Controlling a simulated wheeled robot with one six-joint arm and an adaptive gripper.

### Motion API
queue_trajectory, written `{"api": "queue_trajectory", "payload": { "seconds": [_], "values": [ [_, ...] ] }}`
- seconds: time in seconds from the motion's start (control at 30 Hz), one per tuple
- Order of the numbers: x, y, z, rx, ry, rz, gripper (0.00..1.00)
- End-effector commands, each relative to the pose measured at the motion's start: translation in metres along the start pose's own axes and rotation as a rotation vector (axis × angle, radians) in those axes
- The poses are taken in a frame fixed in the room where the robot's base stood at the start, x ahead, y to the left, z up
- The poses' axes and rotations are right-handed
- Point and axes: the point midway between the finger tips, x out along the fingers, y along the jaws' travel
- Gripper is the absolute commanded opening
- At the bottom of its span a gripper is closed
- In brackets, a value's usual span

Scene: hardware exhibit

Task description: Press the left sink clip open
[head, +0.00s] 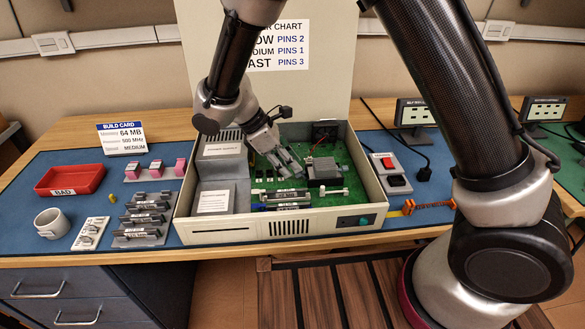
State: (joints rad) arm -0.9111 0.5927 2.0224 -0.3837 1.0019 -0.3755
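The open beige computer case (283,228) stands in the middle of the bench with a green circuit board (356,183) inside. A dark grey block (323,170), which looks like the heat sink, sits on the board. A small light lever (335,191) shows at its front right. My gripper (290,166) reaches down into the case just left of the block, its fingertips low over the board. I cannot tell whether it touches anything or how far apart the fingers are. The left sink clip is not clearly visible; the gripper may hide it.
A fan (325,130) is at the back wall. A red tray (70,180), a mug (52,223) and part racks (143,220) lie left; a switch box (390,172) is right.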

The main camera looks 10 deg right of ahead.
Motion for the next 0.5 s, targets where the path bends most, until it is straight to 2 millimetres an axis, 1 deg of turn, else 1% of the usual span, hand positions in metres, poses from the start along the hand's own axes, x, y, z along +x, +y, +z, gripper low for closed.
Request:
{"api": "queue_trajectory", "payload": {
  "seconds": [0.03,0.1,0.2,0.3,0.4,0.5],
  "values": [
    [-0.013,0.001,-0.001,-0.001,0.004,0.005,0.22],
    [-0.030,0.001,-0.002,-0.001,0.005,0.005,0.22],
    [-0.052,0.001,-0.001,-0.001,0.004,0.004,0.22],
    [-0.070,0.000,-0.001,-0.002,0.004,0.003,0.22],
    [-0.084,0.000,-0.001,-0.002,0.002,0.003,0.22],
    [-0.091,0.000,-0.001,-0.001,0.002,0.003,0.22]
  ]
}}
